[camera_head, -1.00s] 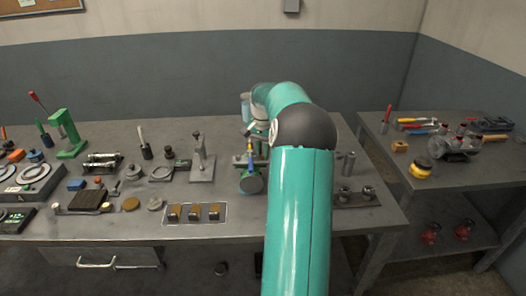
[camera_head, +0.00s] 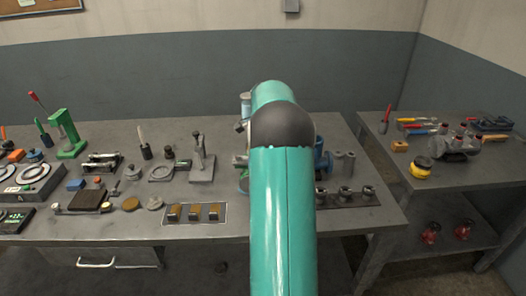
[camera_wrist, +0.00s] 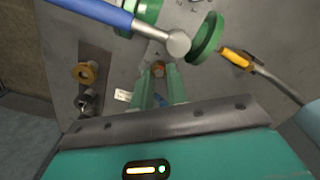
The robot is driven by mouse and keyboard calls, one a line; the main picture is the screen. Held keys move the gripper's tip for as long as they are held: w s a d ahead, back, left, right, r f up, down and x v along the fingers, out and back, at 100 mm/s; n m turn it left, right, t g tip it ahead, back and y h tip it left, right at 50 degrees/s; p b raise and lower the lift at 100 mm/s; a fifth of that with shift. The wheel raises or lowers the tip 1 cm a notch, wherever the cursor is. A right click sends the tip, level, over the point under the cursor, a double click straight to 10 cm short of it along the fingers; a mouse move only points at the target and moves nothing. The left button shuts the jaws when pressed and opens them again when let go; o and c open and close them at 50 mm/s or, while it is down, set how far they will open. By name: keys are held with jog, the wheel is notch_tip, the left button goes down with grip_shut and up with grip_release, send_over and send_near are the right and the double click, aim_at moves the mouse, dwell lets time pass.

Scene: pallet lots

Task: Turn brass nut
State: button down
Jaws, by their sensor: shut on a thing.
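In the wrist view a small brass nut (camera_wrist: 158,69) sits between the tips of my gripper (camera_wrist: 159,77). The two green fingers are shut on it, one on each side. The nut is close to the grey bench surface, near green round flanges (camera_wrist: 206,38). In the head view my own arm hides the gripper and the nut.
A blue-handled tool with a round metal head (camera_wrist: 178,43) lies just beyond the nut. A dark rail (camera_head: 347,202) with fittings stands right of my arm. Small tools crowd the bench's left.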

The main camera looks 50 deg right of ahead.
jog(key=m, duration=0.3)
jog(key=shift+r+m, duration=0.1)
jog(key=shift+m, duration=0.3)
jog(key=shift+s+a+m, duration=0.1)
jog(key=shift+m, duration=1.7)
jog(key=c, duration=1.4)
grip_release()
notch_tip(320, 180, up, 14)
jog(key=shift+f, duration=0.15)
